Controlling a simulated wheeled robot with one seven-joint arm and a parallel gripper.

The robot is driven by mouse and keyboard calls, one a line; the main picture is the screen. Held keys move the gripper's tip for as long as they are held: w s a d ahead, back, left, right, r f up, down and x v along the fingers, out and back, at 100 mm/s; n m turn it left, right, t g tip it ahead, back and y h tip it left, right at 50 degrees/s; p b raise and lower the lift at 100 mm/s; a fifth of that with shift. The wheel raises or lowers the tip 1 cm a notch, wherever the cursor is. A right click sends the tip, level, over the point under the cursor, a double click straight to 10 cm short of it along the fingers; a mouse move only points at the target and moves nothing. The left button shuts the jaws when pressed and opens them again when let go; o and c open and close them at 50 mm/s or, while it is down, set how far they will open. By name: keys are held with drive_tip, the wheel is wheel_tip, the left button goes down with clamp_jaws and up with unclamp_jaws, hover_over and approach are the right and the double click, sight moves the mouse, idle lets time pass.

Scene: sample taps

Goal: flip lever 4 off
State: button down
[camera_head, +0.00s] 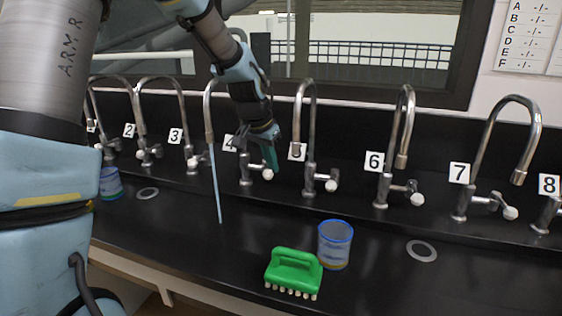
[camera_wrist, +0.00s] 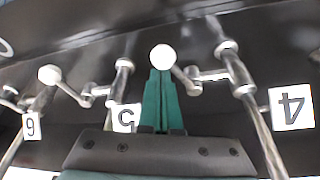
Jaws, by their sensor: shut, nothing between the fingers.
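Tap 4 (camera_head: 245,172), by its number plate 4 (camera_head: 230,143), has a thin bluish stream of water (camera_head: 216,185) falling from its spout. Its lever ends in a white ball knob (camera_head: 267,174), which also shows in the wrist view (camera_wrist: 163,56) at the end of a short metal stem. My gripper (camera_head: 271,158) has teal fingers and is shut and empty. In the wrist view its fingertips (camera_wrist: 160,74) are right at the knob; I cannot tell whether they touch. My arm hides part of tap 4's neck.
Tap 5 (camera_head: 309,180) with its white-knobbed lever stands close on the right, tap 3 (camera_head: 191,160) on the left. A green brush (camera_head: 294,268) and a blue-rimmed cup (camera_head: 335,245) stand on the black counter in front. Another cup (camera_head: 110,184) stands at left.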

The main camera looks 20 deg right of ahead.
drive_tip(key=shift+w+a, duration=0.25)
drive_tip(key=shift+a, duration=0.4)
drive_tip(key=shift+w+a, duration=0.2)
drive_tip(key=shift+a, duration=0.5)
